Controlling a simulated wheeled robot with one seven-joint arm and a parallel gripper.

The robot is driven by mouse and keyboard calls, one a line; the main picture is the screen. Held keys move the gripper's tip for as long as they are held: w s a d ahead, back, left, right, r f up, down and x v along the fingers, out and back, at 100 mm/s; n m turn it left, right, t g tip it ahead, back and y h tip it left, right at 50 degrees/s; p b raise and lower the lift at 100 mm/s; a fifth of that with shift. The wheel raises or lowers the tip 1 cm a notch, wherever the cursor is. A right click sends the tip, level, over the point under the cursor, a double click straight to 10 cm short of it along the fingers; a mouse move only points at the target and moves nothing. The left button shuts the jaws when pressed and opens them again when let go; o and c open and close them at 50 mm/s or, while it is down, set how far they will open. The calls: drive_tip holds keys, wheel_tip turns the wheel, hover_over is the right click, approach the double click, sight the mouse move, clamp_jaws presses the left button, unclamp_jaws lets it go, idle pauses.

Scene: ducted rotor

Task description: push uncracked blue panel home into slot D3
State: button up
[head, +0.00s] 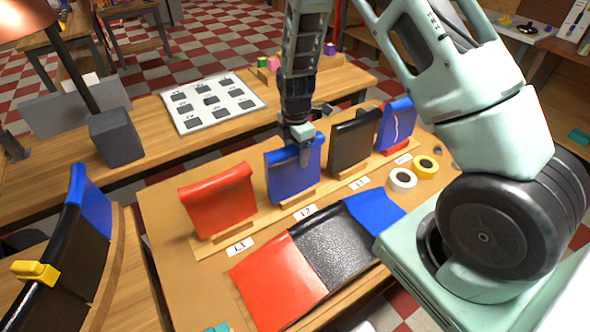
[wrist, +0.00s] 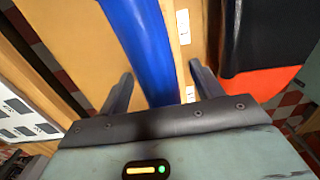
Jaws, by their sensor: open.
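An uncracked blue panel (head: 287,178) stands upright in the rack behind label L2. My gripper (head: 304,153) is right over its top edge. In the wrist view the blue panel (wrist: 146,45) runs between the two spread fingers of my gripper (wrist: 160,75); I cannot tell whether either finger touches it. Another blue panel (head: 396,122), with a pale crack line, stands at the rack's far right end. Slot D3 cannot be made out. A curved frame at the left edge holds a blue panel (head: 92,205) and a dark panel (head: 80,255).
A red panel (head: 217,200) and a black panel (head: 353,139) stand on either side in the rack. Red, black and blue sheets (head: 330,250) lie in front. White and yellow tape rolls (head: 426,167) sit right. A yellow clamp (head: 36,271) grips the curved frame.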

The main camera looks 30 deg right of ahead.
drive_tip(key=c, duration=1)
drive_tip(key=shift+r, duration=0.1)
drive_tip(key=shift+c, duration=0.5)
drive_tip(key=shift+r+p, duration=0.5)
drive_tip(key=shift+r, duration=0.15)
drive_tip(key=shift+r+p, duration=1.5)
drive_tip(key=shift+r, duration=0.75)
